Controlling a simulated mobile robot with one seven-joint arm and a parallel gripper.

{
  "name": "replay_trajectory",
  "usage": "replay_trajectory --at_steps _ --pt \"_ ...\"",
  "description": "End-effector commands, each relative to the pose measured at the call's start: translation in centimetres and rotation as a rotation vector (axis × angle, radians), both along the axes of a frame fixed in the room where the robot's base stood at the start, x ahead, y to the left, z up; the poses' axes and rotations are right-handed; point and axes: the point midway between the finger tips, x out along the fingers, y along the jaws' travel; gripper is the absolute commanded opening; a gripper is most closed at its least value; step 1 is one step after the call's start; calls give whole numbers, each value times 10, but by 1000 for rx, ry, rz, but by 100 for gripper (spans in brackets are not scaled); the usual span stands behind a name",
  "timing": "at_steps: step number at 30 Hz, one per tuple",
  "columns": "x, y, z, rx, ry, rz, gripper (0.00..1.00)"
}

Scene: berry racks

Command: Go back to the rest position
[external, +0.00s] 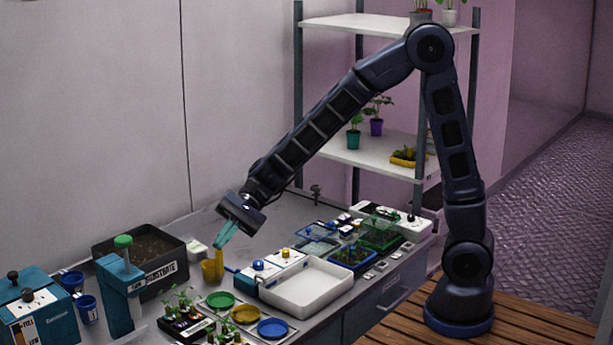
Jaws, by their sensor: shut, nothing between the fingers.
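My gripper (227,235) has teal fingers and points down and to the left over the bench (292,233). The fingers are shut with nothing between them. The fingertips are close to a small yellow cup (208,271) and a yellow upright piece beside it. I cannot tell whether they touch. My arm is stretched out from its base on the wooden slats, raised at the elbow and sloping down to the left.
A white tray (306,302) stands right of the gripper. A dark substrate box (114,248), a teal dispenser (120,297) and blue cups (87,308) stand left. Seedlings (178,302) and coloured dishes (245,314) are in front. A shelf rack (375,157) with potted plants stands behind my arm.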

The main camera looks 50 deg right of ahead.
Motion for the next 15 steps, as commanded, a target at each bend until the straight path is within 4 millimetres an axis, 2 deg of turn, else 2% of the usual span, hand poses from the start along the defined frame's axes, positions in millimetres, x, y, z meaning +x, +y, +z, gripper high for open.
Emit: replay_trajectory --at_steps 1,6,15 --pt "-2 -16 9 -19 -48 16 0" --pt "-14 -69 26 -105 -198 80 0" --pt "-38 -164 46 -291 -442 183 0"
